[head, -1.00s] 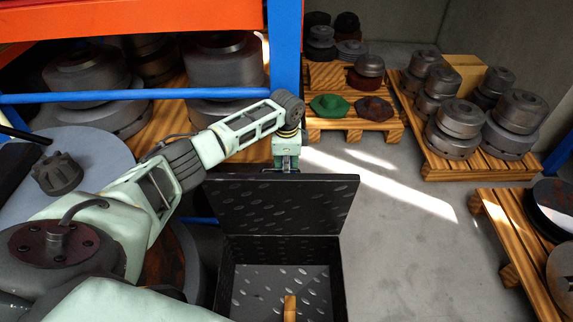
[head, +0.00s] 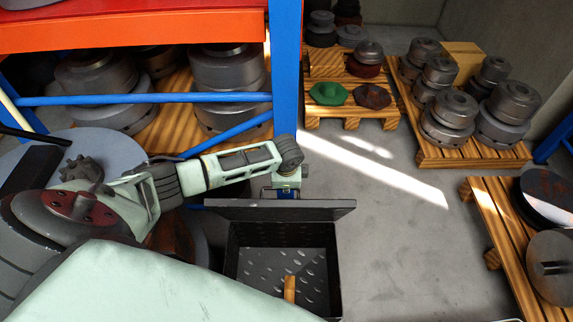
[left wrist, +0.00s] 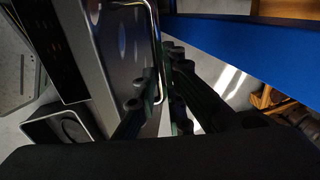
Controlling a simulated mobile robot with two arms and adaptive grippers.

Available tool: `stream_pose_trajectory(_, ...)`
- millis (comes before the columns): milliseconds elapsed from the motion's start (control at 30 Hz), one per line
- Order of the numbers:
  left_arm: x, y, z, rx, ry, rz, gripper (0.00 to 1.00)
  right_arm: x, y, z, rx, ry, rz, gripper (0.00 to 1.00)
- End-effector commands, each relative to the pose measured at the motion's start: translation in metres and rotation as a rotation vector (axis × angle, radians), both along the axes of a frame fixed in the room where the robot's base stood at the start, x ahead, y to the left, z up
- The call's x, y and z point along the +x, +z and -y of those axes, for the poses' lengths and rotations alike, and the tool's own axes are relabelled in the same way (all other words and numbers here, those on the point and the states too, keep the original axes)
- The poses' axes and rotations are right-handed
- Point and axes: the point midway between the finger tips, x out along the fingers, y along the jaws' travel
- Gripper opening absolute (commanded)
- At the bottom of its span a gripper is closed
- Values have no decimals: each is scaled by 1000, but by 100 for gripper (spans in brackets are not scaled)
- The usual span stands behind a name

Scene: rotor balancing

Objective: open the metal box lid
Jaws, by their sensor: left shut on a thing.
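The metal box (head: 334,275) stands open on the floor at bottom centre of the head view. Its dark lid (head: 240,210) is raised at the back rim and shows almost edge-on there, clear of the opening. A wooden piece (head: 289,288) stands inside the box. My left gripper (head: 288,192) is at the far side of the lid, partly hidden by it. In the left wrist view, the lid's dimpled face (left wrist: 125,55) carries a thin bright handle (left wrist: 157,45), and the gripper (left wrist: 165,95) is shut on the handle. My right gripper is out of view.
A blue and orange shelf (head: 140,30) with heavy rotors stands at the left, its blue post (head: 286,80) close behind my gripper. Pallets with metal parts stand at the back (head: 350,112) and right (head: 478,155). The floor (head: 400,240) right of the box is clear.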

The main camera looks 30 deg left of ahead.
Motion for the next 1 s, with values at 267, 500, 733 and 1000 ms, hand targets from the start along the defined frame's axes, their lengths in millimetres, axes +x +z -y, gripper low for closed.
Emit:
stream_pose_trajectory(267, -15, -5, 8, -2, -1, -4, 0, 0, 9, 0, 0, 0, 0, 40)
stream_pose_trajectory(500, -14, -5, 8, -3, -1, -4, 12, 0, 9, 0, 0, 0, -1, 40)
stream_pose_trajectory(733, -13, -4, 8, -3, -1, -3, 23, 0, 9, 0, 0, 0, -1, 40)
stream_pose_trajectory(1000, -13, 0, 8, -3, -2, 0, 23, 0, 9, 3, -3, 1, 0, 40)
